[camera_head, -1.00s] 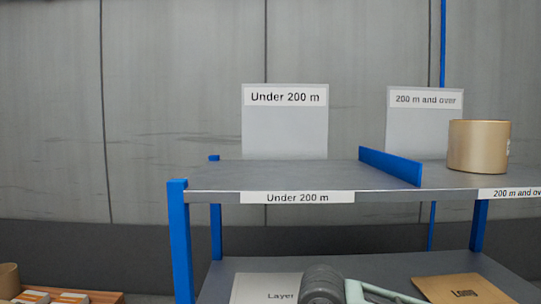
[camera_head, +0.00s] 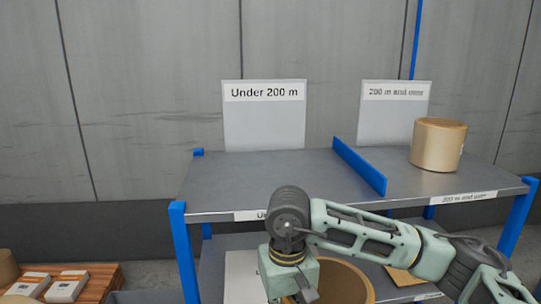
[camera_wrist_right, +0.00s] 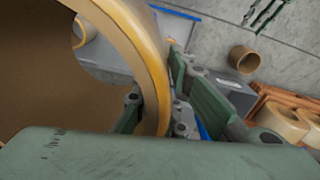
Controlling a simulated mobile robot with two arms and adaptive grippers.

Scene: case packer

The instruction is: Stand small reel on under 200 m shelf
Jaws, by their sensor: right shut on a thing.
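The under 200 m shelf (camera_head: 255,178) is the bare grey left section of the upper level, with its sign (camera_head: 264,115) standing behind. My right gripper (camera_wrist_right: 155,100) is shut on the rim of a tan reel (camera_wrist_right: 150,50), which fills the left of the right wrist view. In the head view the held reel (camera_head: 345,284) shows in part below the shelf's front edge, behind my right arm. My arm covers much of the front shelf label. My left gripper is not in view.
A blue divider (camera_head: 358,165) separates the bare section from the 200 m and over section, where another tan reel (camera_head: 438,146) stands. Blue posts (camera_head: 182,250) stand at the shelf corners. A wooden pallet (camera_head: 100,285) with boxes is at lower left.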

